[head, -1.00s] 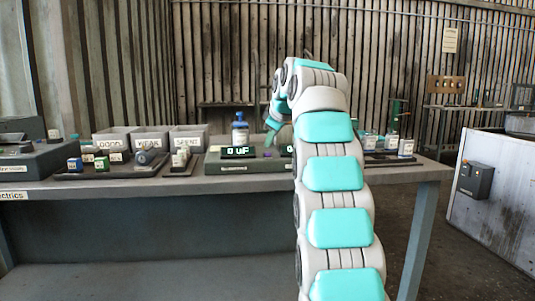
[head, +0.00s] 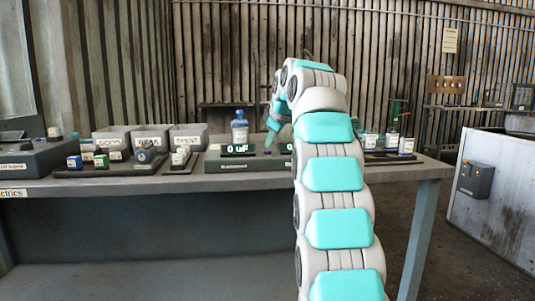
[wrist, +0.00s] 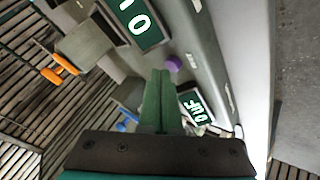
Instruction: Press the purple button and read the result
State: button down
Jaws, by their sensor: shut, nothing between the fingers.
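The purple button (wrist: 173,63) sits on the grey tester, just beyond my fingertips in the wrist view. It is tiny in the head view (head: 267,152). My gripper (wrist: 160,73) is shut and empty, its green fingers together. The tip looks close to the button, but I cannot tell whether it touches. In the head view my gripper (head: 270,138) hangs over the tester (head: 222,164). The tester's left display (head: 238,149) reads "0 uF". Two lit displays show in the wrist view, one (wrist: 137,18) cut off and one (wrist: 197,106) reading "0uF". My arm hides the tester's right part.
Three grey bins stand left of the tester: "GOOD" (head: 112,136), one that seems to read "WEAK" (head: 151,137), and "SPENT" (head: 190,137). Trays of small components lie in front of them. A blue bottle (head: 239,129) stands behind the tester. More small parts (head: 390,144) stand at the right.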

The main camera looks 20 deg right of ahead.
jog(key=shift+f+b, duration=0.35)
jog(key=shift+f, duration=0.05)
dwell(0.8)
jog(key=shift+r, duration=0.15)
jog(key=shift+r+p, duration=0.75)
jog(key=shift+p, duration=0.1)
jog(key=shift+s+f, duration=0.1)
